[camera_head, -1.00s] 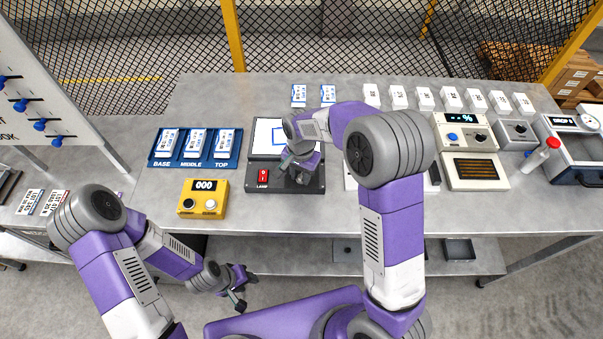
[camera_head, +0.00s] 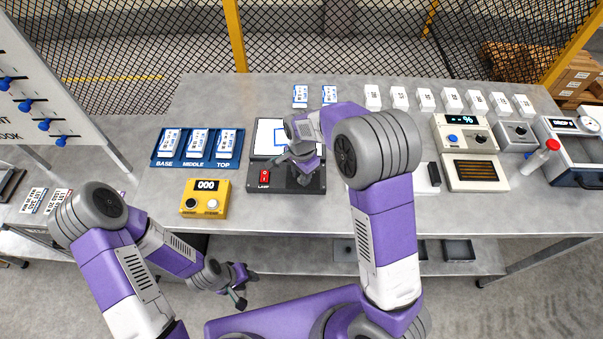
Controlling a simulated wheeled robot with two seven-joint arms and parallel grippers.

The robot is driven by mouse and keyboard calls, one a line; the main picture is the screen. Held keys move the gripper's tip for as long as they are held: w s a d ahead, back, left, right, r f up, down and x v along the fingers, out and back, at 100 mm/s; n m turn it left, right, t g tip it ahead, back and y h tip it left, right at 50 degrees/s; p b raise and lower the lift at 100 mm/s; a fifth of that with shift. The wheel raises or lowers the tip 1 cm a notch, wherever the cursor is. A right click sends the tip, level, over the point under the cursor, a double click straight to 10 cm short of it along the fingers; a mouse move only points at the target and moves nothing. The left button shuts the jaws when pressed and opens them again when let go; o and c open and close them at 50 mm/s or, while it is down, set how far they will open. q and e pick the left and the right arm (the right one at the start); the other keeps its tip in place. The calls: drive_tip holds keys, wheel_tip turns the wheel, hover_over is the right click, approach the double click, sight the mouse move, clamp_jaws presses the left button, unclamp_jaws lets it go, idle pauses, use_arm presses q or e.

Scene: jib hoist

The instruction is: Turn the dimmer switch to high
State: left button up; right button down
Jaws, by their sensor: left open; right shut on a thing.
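The dark lamp unit (camera_head: 317,186) stands on the bench, with a bright white panel (camera_head: 268,134) behind and a red switch marked LAMP (camera_head: 264,177) at its front left. My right gripper (camera_head: 300,170) is over this unit, right of the red switch, pointing down. It is shut on a small part there, apparently the dimmer knob; the gripper hides it, so its setting cannot be read. My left gripper (camera_head: 240,288) is open and empty, low in front of the bench.
A yellow counter box (camera_head: 204,204) reading 000 stands left of the lamp unit. A blue tray (camera_head: 182,161) marked BASE, MIDDLE, TOP lies behind it. White labelled boxes (camera_head: 426,99) line the back; instruments (camera_head: 465,135) and a bottle (camera_head: 540,157) stand at the right.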

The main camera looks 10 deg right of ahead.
drive_tip(key=c, duration=0.9)
unclamp_jaws()
wheel_tip(320, 180, up, 8)
drive_tip(key=shift+f+p, duration=0.15)
drive_tip(key=shift+p, duration=0.35)
